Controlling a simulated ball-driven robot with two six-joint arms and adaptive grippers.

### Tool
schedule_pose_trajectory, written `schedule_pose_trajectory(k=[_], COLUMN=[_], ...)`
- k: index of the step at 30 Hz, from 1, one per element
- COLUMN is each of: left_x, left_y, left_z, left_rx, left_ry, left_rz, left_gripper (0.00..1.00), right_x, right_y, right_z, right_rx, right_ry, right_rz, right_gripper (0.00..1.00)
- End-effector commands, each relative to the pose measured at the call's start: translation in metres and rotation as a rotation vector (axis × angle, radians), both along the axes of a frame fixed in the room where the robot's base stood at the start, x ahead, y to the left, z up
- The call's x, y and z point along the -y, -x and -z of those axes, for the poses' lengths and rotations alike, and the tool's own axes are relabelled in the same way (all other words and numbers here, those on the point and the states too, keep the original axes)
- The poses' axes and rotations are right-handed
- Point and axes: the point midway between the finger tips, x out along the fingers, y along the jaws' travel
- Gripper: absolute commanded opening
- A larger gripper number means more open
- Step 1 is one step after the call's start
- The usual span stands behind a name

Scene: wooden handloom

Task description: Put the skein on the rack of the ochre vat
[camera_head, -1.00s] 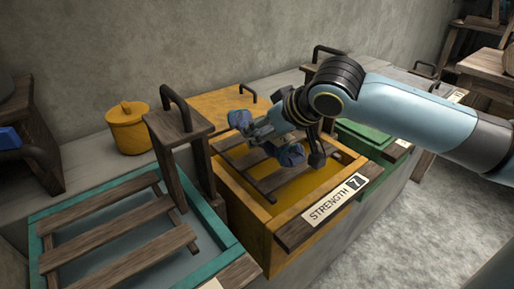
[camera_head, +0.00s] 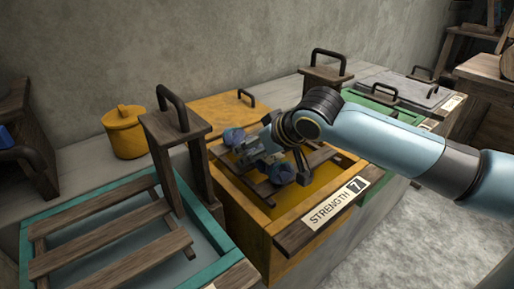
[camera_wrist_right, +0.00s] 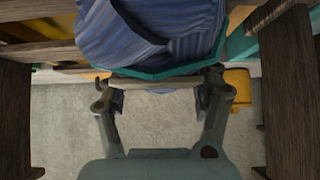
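The blue skein (camera_head: 284,174) hangs at my right gripper (camera_head: 261,156), one bunched end (camera_head: 233,137) showing on the far side and one on the near side. The gripper is over the slatted wooden rack (camera_head: 322,155) of the ochre vat (camera_head: 241,223). In the right wrist view the striped blue skein (camera_wrist_right: 150,35) fills the top, at the fingertips of my gripper (camera_wrist_right: 160,88). The fingers stand apart with the skein between or just beyond them. Whether the skein touches the slats is hard to tell. My left gripper is out of view.
A wooden post with a dark handle (camera_head: 175,125) stands between the teal vat (camera_head: 112,232) and the ochre vat. An ochre lidded pot (camera_head: 125,132) sits behind. A green vat (camera_head: 385,108) and another handled post (camera_head: 327,75) are to the right.

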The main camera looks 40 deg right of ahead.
Motion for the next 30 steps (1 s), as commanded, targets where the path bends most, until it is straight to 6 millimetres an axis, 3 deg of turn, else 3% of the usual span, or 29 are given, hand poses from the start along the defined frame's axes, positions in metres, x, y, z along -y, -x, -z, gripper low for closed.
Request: schedule_pose_trajectory(k=[13,24,30], left_x=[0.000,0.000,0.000], left_y=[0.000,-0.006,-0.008], left_z=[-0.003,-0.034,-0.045], left_rx=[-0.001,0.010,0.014], left_ry=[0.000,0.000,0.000], left_rz=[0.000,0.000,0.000], left_gripper=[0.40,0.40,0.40], right_x=[0.000,-0.006,-0.008], right_y=[0.005,0.060,0.080], right_z=[-0.008,-0.066,-0.084], right_rx=[0.001,-0.001,0.000], right_ry=[0.003,0.006,0.003], right_rz=[-0.001,-0.005,-0.001], right_gripper=[0.77,0.77,0.77])
